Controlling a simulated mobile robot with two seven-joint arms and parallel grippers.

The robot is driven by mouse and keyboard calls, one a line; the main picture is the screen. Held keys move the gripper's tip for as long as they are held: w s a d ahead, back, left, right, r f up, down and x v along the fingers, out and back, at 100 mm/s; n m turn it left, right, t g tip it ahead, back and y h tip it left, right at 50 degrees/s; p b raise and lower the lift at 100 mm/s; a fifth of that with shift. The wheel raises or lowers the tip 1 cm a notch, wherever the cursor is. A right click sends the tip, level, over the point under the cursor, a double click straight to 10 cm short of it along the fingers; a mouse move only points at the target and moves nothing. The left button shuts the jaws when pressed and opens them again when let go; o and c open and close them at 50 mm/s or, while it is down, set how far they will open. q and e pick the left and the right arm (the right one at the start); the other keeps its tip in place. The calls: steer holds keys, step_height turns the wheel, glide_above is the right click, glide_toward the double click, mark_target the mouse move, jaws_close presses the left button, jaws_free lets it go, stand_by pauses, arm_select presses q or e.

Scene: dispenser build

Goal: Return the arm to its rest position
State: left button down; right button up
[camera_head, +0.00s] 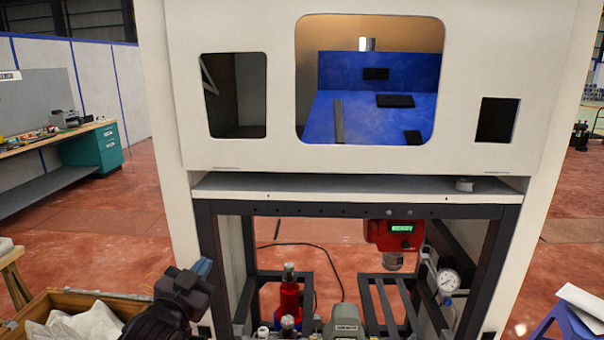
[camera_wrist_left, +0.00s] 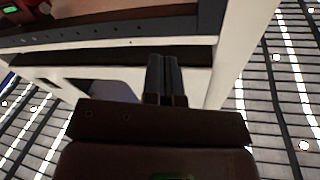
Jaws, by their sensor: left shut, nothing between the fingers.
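My left arm comes in at the lower left of the head view, dark and raised over the wooden crate. My left gripper (camera_head: 202,268) is beside the left post of the white machine frame. The left wrist view shows its two dark fingers (camera_wrist_left: 163,62) side by side and closed, with nothing between them. In that view the fingers point at the white and dark machine frame, and a ceiling shows at both sides. I cannot tell the exact gap to the frame. My right gripper is in neither view.
The dispenser machine (camera_head: 375,165) fills the middle, with a blue interior above. Below are a red device with a green display (camera_head: 394,234), a pressure gauge (camera_head: 448,280) and a red cylinder (camera_head: 289,299). A wooden crate (camera_head: 50,296) stands lower left, a blue stool (camera_head: 570,322) lower right.

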arm_select(q)
steer(key=s+a+f+n+g+y, duration=0.2)
steer(key=s+a+f+n+g, duration=0.1)
steer(key=s+f, duration=1.1)
steer(key=s+a+f+n+g+y, duration=0.2)
steer(key=s+a+f+n+g, duration=0.1)
steer(key=s+f, duration=1.1)
steer(key=shift+a+f+g+y, duration=0.4)
steer(key=shift+a+f, duration=0.2)
steer(key=shift+a, duration=0.25)
